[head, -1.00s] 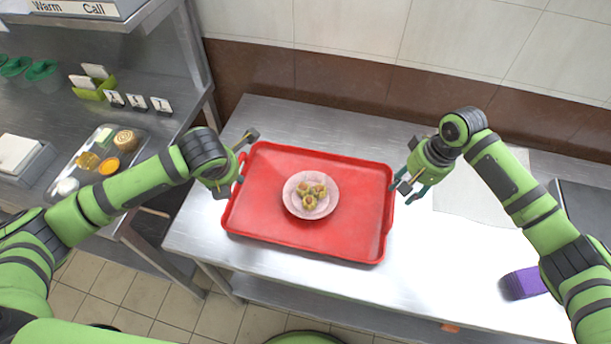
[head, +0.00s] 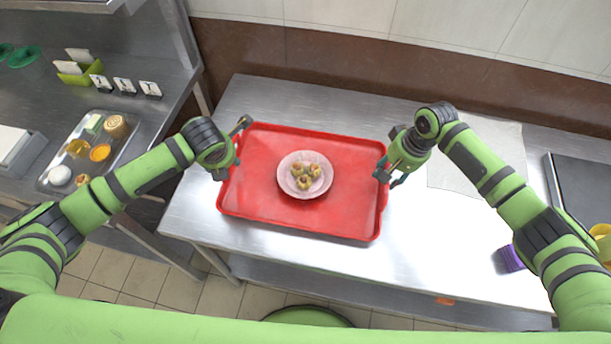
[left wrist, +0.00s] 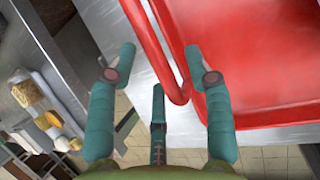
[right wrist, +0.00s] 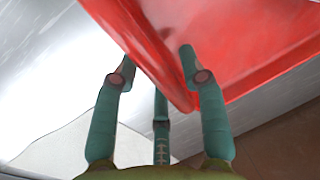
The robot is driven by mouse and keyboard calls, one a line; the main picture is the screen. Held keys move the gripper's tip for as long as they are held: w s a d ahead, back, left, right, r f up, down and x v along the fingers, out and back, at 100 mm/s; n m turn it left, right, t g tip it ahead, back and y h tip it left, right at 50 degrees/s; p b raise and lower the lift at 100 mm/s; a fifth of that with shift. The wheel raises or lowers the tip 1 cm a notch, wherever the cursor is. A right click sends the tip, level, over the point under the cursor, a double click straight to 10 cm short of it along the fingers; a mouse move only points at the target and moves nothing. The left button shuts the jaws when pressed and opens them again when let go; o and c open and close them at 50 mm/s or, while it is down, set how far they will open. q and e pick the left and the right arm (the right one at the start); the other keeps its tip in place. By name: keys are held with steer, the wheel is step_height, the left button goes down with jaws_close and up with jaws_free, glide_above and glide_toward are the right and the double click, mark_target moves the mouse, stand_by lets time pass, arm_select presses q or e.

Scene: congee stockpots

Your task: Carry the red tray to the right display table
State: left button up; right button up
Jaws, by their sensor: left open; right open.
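The red tray (head: 270,213) lies flat on a steel table (head: 215,225). A pale plate (head: 287,187) with several small yellowish pieces of food (head: 306,175) sits on it. My left gripper (head: 233,150) is open at the tray's left edge. In the left wrist view its fingers (left wrist: 160,68) are on either side of the rim. My right gripper (head: 388,175) is open at the tray's right edge. In the right wrist view its fingers (right wrist: 158,70) also straddle the rim. Whether any finger touches the tray is unclear. I cannot identify a separate right display table.
A pale sheet (head: 475,160) and a dark flat panel (head: 585,190) lie on the table's right part. A purple object (head: 511,259) is near its front right. A steel counter at left holds a food tray (head: 70,187). A tiled wall stands behind.

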arm_select(q)
steer(key=shift+w+f, duration=0.15)
steer(key=shift+f, duration=0.25)
arm_select(e)
steer(key=shift+a+f, duration=0.1)
steer(key=shift+f, duration=0.35)
arm_select(q)
steer(key=shift+c, duration=0.4)
arm_select(e)
steer(key=shift+c, duration=0.4)
arm_select(q)
steer(key=c, duration=0.7)
arm_select(e)
steer(key=c, duration=0.7)
arm_select(q)
steer(key=shift+a, duration=0.1)
jaws_close()
arm_select(e)
jaws_close()
arm_select(q)
steer(key=shift+a+r, duration=0.1)
steer(key=shift+r, duration=0.05)
arm_select(e)
steer(key=shift+w+r, duration=0.15)
steer(key=shift+r, duration=0.15)
